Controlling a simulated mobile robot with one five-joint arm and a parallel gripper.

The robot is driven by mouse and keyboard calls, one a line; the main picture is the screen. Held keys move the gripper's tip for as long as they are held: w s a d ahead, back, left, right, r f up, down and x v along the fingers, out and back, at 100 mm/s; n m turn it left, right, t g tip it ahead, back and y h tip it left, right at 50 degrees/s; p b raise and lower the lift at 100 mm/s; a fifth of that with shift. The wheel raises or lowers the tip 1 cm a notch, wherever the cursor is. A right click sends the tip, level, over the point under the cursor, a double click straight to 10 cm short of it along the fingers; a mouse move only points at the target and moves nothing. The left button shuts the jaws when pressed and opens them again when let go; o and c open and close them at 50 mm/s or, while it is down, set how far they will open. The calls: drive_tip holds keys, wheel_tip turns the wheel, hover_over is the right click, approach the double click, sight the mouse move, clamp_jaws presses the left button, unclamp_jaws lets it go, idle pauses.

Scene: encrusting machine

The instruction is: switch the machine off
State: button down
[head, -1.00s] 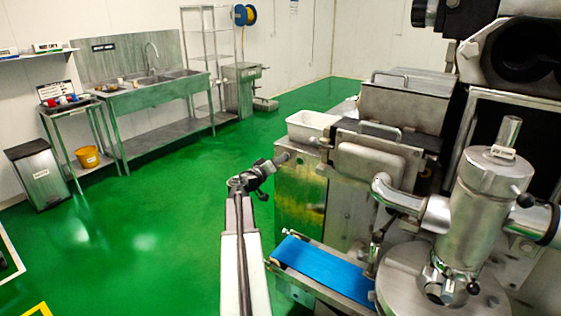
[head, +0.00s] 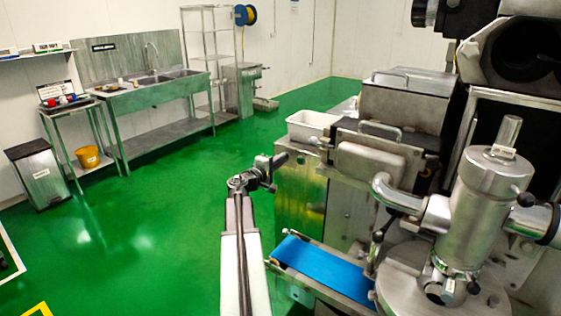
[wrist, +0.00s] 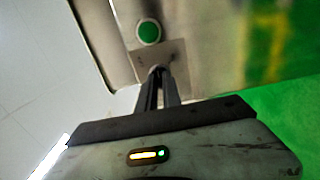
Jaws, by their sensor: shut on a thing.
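The encrusting machine (head: 300,190) stands at the right in the head view, and my gripper (head: 283,158) reaches its near left side panel. In the wrist view a round green button (wrist: 149,32) with a pale rim sits on the panel. My gripper (wrist: 157,72) is just below it, its two narrow fingers close together. They are shut on a small dark switch part on a metal plate (wrist: 140,57). The fingers hide most of that part, so its position cannot be read. The fingers are apart from the green button.
A white bin (head: 312,125) sits on the machine just beyond my gripper. A blue conveyor belt (head: 325,270) lies to the right of my arm. Green floor (head: 150,225) is open to the left, with a sink bench (head: 160,95) farther back.

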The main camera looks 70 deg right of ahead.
drive_tip(key=shift+w+d+n, duration=0.1)
drive_tip(key=shift+w+n, duration=0.05)
drive_tip(key=shift+n, duration=4.05)
drive_tip(key=c, duration=1.5)
unclamp_jaws()
drive_tip(key=v, duration=0.8)
